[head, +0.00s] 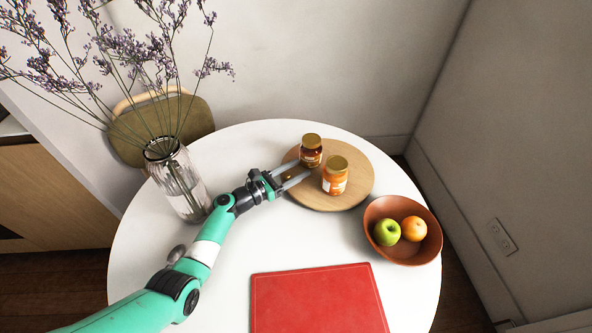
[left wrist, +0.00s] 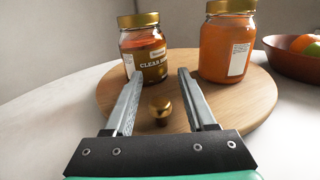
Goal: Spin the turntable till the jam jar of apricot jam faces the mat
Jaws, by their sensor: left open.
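The round wooden turntable (head: 345,198) stands at the back of the white table; it also fills the middle of the left wrist view (left wrist: 250,105). The orange apricot jam jar (head: 335,179) with a gold lid stands near its middle in the head view, and at right in the left wrist view (left wrist: 227,45). A darker amber jar (head: 311,153) labelled "CLEAR..." stands farther back on it. A small brass knob (left wrist: 160,108) rises from the turntable between my left fingers. My left gripper (head: 305,171) is open over the turntable's left edge. The red mat (head: 318,300) lies at the front.
A terracotta bowl (head: 403,254) with a green apple and an orange fruit stands right of the turntable. A glass vase (head: 180,185) with tall purple flowers stands at left, close to my left arm. White table between the mat and turntable is clear.

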